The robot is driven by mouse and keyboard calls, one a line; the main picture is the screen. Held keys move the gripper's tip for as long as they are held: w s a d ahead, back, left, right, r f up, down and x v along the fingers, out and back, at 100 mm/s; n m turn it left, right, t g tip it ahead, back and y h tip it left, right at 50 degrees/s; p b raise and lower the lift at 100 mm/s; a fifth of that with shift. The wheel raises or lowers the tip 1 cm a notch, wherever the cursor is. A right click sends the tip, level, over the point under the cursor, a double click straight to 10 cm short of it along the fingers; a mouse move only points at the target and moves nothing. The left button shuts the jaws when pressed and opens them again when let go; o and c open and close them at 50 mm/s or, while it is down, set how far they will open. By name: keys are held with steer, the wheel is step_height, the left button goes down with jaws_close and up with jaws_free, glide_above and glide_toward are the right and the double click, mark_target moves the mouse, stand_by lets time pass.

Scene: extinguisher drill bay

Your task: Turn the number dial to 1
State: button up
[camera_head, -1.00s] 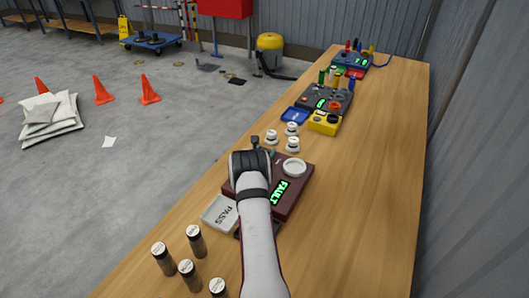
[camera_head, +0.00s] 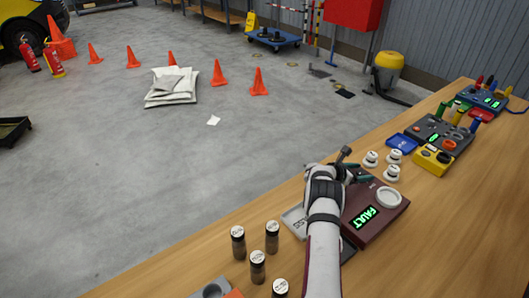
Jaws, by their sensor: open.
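A maroon box (camera_head: 375,222) on the wooden bench has a green lit display (camera_head: 366,217) reading FAULT. A round white, ring-like part (camera_head: 388,197) sits on its top right; I cannot make out numbers on it, so I cannot tell whether it is the number dial. My gripper (camera_head: 357,173) is over the upper left part of the box, left of the white part. Its teal fingers are open, with nothing seen between them. My wrist and forearm hide the left part of the box. A dark knobbed lever (camera_head: 345,153) stands just behind my gripper.
White knobbed pieces (camera_head: 394,157) stand behind the box. A yellow box (camera_head: 433,158), a blue tray (camera_head: 402,143) and a grey panel (camera_head: 438,133) lie farther back. Several dark capped cylinders (camera_head: 258,267) stand in front left. The bench right of the box is clear.

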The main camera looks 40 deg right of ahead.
steer(key=shift+m+g, duration=0.6)
steer(key=shift+g, duration=0.1)
steer(key=v, duration=1.6)
steer(key=shift+w+r, duration=0.3)
steer(key=shift+r, duration=0.15)
steer(key=w+a+r+n+t+y, duration=0.1)
steer(key=w+a+r+n+t, duration=0.45)
steer(key=w+n+t, duration=0.3)
steer(key=a+r+n+t+y, duration=0.1)
steer(key=a+n+y, duration=0.1)
steer(key=a+n, duration=0.3)
steer(key=w+a+r+n+t+y, duration=0.1)
steer(key=a+r+n+t+y, duration=0.1)
steer(key=a+n, duration=0.3)
steer(key=shift+a+y, duration=0.5)
steer(key=shift+a, duration=0.15)
